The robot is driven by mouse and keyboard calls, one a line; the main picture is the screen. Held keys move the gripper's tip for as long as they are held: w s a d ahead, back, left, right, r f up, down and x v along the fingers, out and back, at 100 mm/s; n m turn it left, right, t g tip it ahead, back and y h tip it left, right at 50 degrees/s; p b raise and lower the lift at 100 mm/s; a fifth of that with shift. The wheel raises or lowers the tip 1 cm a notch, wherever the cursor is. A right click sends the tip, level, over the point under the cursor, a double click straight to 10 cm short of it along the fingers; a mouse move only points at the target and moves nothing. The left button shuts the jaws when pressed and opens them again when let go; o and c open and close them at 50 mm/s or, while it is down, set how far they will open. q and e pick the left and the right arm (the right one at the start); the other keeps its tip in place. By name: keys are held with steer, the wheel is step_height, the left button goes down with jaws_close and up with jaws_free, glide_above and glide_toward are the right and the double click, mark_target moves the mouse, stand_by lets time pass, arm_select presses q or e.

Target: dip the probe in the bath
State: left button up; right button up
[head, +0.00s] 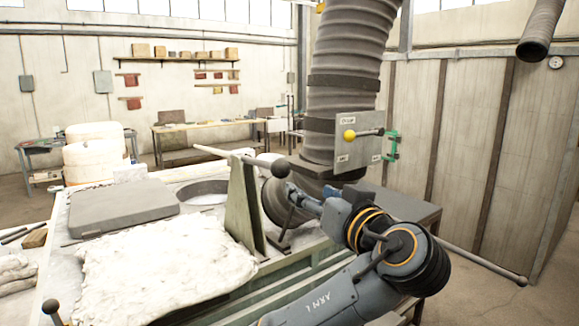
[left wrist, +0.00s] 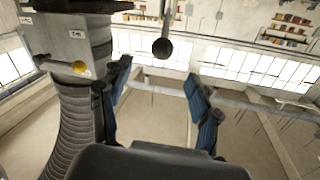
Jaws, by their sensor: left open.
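A rod with a pale shaft and a dark ball end (head: 280,168) crosses the top of a greenish upright stand (head: 243,205) in the head view. It may be the probe; I cannot tell for sure. A round dark-rimmed vessel with pale contents, seemingly the bath (head: 207,186), sits left of the stand, partly hidden by it. My left gripper (head: 290,190) is open and empty, just below and right of the ball end. In the left wrist view, a dark ball (left wrist: 162,47) shows beyond and between the spread fingers (left wrist: 157,78). My right gripper is out of view.
A thick ribbed duct (head: 345,60) and a plate with a yellow-knobbed lever (head: 349,134) stand behind my left gripper. A grey slab (head: 122,206) and a lumpy white sheet (head: 150,265) cover the table's left side. Another ball-ended rod (head: 522,281) sticks out at right.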

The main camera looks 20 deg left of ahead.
mark_target(284, 170)
arm_select(q)
steer(key=p+x, duration=0.2)
steer(key=x, duration=0.2)
steer(key=r+p+x, duration=0.1)
steer(key=p+x, duration=0.1)
steer(key=x, duration=0.2)
steer(key=p+x, duration=0.2)
steer(key=x, duration=0.2)
steer(key=shift+s+a+r+p, duration=0.2)
steer(key=shift+a+r+p, duration=0.05)
steer(key=shift+a+p, duration=0.15)
steer(key=shift+w+a+f, duration=0.25)
steer(key=shift+w+a, duration=0.15)
steer(key=shift+w, duration=0.25)
steer(key=shift+c, duration=0.4)
